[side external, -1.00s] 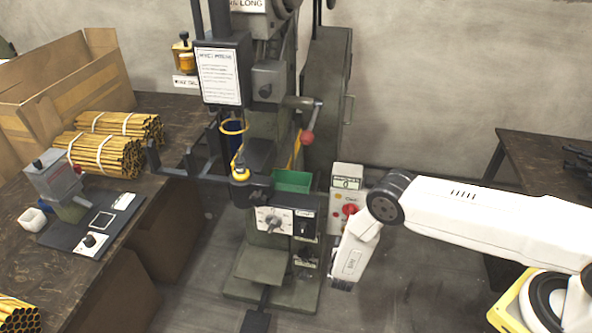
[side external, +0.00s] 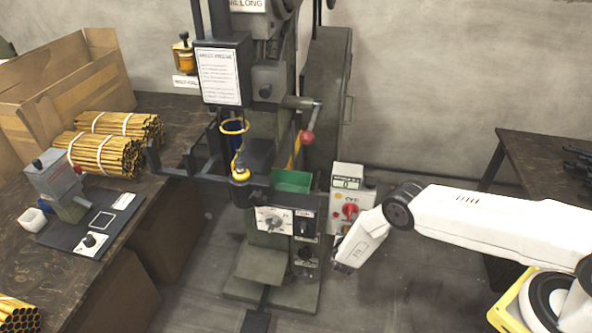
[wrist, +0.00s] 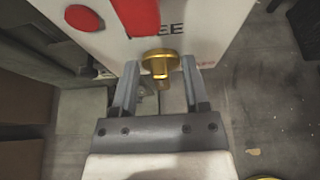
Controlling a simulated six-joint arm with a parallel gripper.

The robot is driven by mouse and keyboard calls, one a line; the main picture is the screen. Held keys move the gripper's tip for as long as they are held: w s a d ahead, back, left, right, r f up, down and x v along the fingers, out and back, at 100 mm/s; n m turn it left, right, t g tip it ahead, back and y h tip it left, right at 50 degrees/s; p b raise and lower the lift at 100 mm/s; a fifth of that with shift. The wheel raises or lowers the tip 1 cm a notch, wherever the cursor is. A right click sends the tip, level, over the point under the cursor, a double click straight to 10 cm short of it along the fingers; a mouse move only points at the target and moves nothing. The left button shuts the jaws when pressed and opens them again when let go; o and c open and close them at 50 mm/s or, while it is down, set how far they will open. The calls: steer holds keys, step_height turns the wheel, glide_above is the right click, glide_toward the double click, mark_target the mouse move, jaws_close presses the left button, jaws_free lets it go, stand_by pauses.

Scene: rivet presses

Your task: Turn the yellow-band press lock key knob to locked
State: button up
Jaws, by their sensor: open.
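The press (side external: 265,150) in the middle carries a yellow band (side external: 240,174). In the wrist view a brass knob (wrist: 160,63) sticks out of the white panel (wrist: 195,30), below a red handle (wrist: 137,14). My gripper (wrist: 160,68) is open, with one finger on each side of the brass knob; I cannot tell if either touches it. In the side view my gripper (side external: 345,265) is low in front of the control box and hides its lower part.
A red button (wrist: 84,17) sits left of the red handle. A green tray (side external: 292,182) and a dial panel (side external: 273,220) are on the press. A workbench (side external: 185,110) with tube bundles is at left; another table (side external: 540,160) is at right.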

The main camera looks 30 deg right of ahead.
steer(key=shift+c, duration=0.2)
jaws_close()
steer(key=shift+d, duration=0.1)
steer(key=m+t+y, duration=0.1)
steer(key=m+t, duration=0.1)
steer(key=m, duration=0.2)
steer(key=d+f+m+t, duration=0.1)
steer(key=m+t, duration=0.1)
steer(key=m, duration=0.3)
steer(key=s+f+m+t+y, duration=0.1)
steer(key=m+t, duration=0.2)
steer(key=m, duration=0.1)
steer(key=shift+s+d+y, duration=0.1)
steer(key=shift+d+y, duration=0.05)
steer(key=shift+y, duration=0.15)
stand_by(0.7)
steer(key=shift+m, duration=0.4)
